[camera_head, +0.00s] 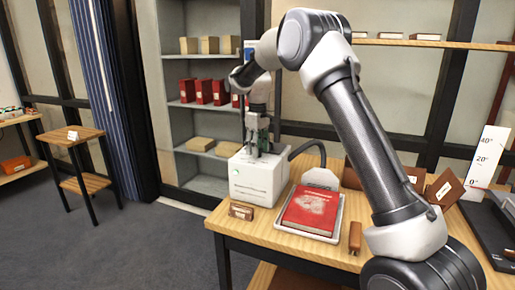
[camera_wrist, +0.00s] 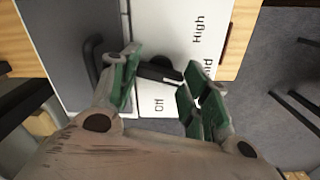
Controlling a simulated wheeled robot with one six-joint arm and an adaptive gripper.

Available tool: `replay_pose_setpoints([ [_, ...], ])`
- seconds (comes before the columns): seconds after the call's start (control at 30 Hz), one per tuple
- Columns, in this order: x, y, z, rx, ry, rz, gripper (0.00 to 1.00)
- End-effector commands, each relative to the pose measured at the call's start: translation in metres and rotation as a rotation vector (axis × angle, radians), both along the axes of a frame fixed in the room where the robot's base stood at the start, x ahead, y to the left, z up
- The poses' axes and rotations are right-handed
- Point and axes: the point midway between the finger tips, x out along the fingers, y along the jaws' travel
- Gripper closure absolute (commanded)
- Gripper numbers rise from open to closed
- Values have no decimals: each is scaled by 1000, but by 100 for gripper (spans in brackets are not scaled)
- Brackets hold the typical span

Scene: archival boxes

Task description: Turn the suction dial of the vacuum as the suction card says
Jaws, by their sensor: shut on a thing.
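The vacuum (camera_head: 255,182) is a white box at the near left corner of the wooden table, with a dark hose at its right. My gripper (camera_head: 261,148) points down onto its top. In the wrist view, my gripper (camera_wrist: 160,86) has its green-padded fingers on either side of the black suction dial (camera_wrist: 157,73) and is shut on it. The label "Off" (camera_wrist: 159,104) is below the dial, and "High" (camera_wrist: 198,29) is at upper right. A third label, partly hidden by a finger, ends in "d". I cannot make out the dial's exact setting or identify the suction card.
A red book (camera_head: 311,210) lies in a pale tray right of the vacuum. A small brown labelled block (camera_head: 241,211) stands at the table's front edge. A brown handled object (camera_head: 355,237) lies right of the tray. Shelves with red boxes (camera_head: 204,91) stand behind.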

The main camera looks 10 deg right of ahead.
Motion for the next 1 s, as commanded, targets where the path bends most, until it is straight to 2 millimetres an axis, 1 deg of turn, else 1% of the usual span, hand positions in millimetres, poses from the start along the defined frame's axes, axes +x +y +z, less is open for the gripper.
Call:
replay_pose_setpoints([
  [0.2,0,0,0,0,-1,141,78],
  [0.4,0,0,0,0,-1,224,78],
  [0.6,0,0,0,0,-1,264,78],
  [1.0,0,0,0,0,-1,271,78],
])
